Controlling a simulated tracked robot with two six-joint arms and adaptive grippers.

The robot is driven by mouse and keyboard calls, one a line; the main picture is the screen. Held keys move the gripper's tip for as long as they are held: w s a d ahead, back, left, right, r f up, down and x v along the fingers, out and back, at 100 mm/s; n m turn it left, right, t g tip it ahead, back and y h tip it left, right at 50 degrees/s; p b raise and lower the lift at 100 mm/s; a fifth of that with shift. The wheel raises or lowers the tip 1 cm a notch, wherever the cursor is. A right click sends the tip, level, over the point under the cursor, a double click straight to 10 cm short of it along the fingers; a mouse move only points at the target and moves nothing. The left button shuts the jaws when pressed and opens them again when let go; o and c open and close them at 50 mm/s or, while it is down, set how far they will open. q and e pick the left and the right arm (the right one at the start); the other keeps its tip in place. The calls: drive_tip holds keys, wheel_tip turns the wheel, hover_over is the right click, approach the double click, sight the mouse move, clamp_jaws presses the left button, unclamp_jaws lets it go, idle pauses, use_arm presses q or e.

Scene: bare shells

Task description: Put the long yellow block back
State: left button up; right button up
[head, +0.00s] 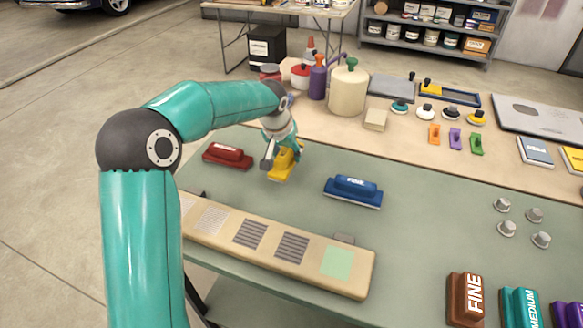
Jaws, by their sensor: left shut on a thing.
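The long yellow block (283,165) stands out on the green table top between a dark red block and a blue block. My left gripper (286,150) comes down on it from above and is shut on it. The gripper covers part of the block's top. I cannot tell whether the block's underside touches the table. My right gripper does not show in the head view.
A red block (228,156) lies left of the yellow one, a blue FINE block (353,191) to the right. A long beige board (270,244) with patches lies in front. Brown (466,298) and teal (520,307) blocks stand front right. Bottles and small tools fill the back.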

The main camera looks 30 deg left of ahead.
sight(283, 155)
use_arm(q)
drive_tip(key=shift+f, duration=2.35)
drive_tip(key=shift+f, duration=0.1)
drive_tip(key=o, duration=1)
drive_tip(key=v, duration=1.2)
drive_tip(key=shift+b, duration=0.3)
drive_tip(key=shift+s, duration=0.1)
